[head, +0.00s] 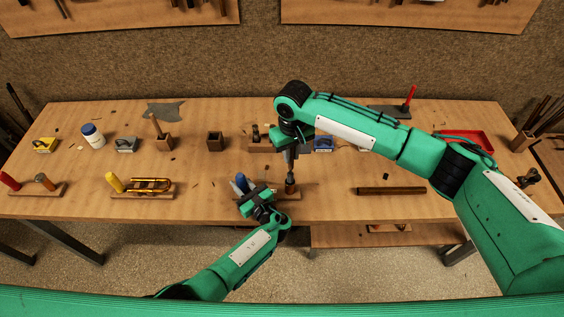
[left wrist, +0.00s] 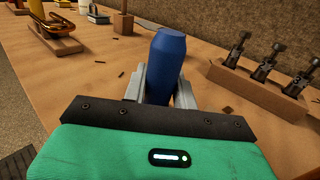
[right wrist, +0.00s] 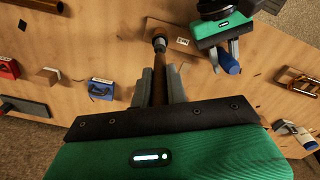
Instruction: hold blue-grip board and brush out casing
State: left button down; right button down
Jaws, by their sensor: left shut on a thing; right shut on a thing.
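The blue grip (head: 241,182) stands on a small wooden board (head: 285,195) near the front middle of the bench. My left gripper (head: 246,189) is shut on this grip, which stands upright between its fingers in the left wrist view (left wrist: 168,62). The casing (head: 290,186), a coppery tube with a dark top, stands on the same board, as the right wrist view (right wrist: 159,43) shows. My right gripper (head: 290,156) points down above it, shut on the brush (right wrist: 160,88), a thin brown rod. The brush lines up with the casing; I cannot tell how far its tip is inside.
A board with a yellow grip and a brass part (head: 150,186) lies left.

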aim_at(291, 168)
jog(key=shift+f, duration=2.35)
jog(key=shift+r, duration=0.1)
jog(key=shift+r, duration=2.45)
jog(key=shift+r, duration=2.45)
